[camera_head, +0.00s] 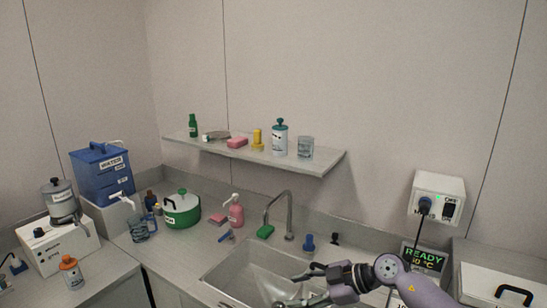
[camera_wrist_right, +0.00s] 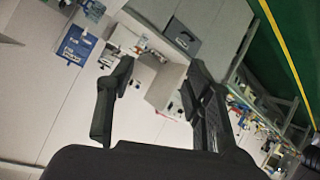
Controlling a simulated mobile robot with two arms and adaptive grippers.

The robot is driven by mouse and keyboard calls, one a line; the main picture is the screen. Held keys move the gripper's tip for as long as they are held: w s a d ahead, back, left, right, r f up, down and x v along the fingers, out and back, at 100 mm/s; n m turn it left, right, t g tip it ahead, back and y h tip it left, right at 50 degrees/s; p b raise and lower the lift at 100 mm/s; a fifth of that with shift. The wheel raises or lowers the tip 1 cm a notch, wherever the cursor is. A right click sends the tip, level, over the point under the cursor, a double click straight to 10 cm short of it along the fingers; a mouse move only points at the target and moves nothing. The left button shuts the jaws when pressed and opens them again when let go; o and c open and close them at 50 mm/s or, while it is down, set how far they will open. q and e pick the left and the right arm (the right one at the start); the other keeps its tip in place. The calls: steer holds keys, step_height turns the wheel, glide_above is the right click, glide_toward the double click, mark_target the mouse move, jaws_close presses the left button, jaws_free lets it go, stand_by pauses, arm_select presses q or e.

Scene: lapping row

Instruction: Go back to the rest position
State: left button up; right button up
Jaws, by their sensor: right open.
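My right gripper (camera_head: 292,287) is over the sink (camera_head: 222,272) at the bottom of the head view, its arm coming in from the lower right. Its fingers are apart, with nothing between them. In the right wrist view the two dark fingers (camera_wrist_right: 160,68) also stand apart and empty, with a tilted view of the room beyond them. My left gripper is not in view.
The faucet (camera_head: 289,215) stands behind the sink. A wall shelf (camera_head: 318,166) holds bottles and a glass. A green-lidded pot (camera_head: 182,211), glass mug (camera_head: 138,230), blue water container (camera_head: 101,172) and pink pump bottle (camera_head: 236,212) stand left. A READY display (camera_head: 424,258) is right.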

steer(key=s+a+r+m+t+y, duration=0.2)
steer(key=a+r+m+t+y, duration=0.25)
steer(key=r+t, duration=0.45)
steer(key=s+d+f+m+t+h, duration=0.2)
steer(key=d+f+m+h, duration=0.2)
steer(key=d+m+h, duration=0.25)
steer(key=s+d+f+m+t+h, duration=0.2)
steer(key=d+f+m+h, duration=0.1)
steer(key=d+m+h, duration=0.4)
steer(key=s+d+f+g+h, duration=0.3)
steer(key=s+d+f+g, duration=0.15)
steer(key=s+f, duration=0.4)
steer(key=s+f+n+g+y, duration=0.1)
steer(key=s+f+g, duration=0.3)
steer(key=s, duration=0.6)
steer(key=s+f+g, duration=0.4)
steer(key=s+g, duration=0.1)
steer(key=s, duration=0.5)
step_height(320, 180, down, 29)
steer(key=s+g+b, duration=0.1)
steer(key=s+b, duration=0.1)
steer(key=b, duration=0.1)
steer(key=s+d+f+n+g+b, duration=0.1)
steer(key=s+d+f+b, duration=0.2)
steer(key=s+f, duration=1.3)
step_height(320, 180, down, 3)
steer(key=shift+s+f, duration=0.15)
steer(key=shift+s, duration=0.2)
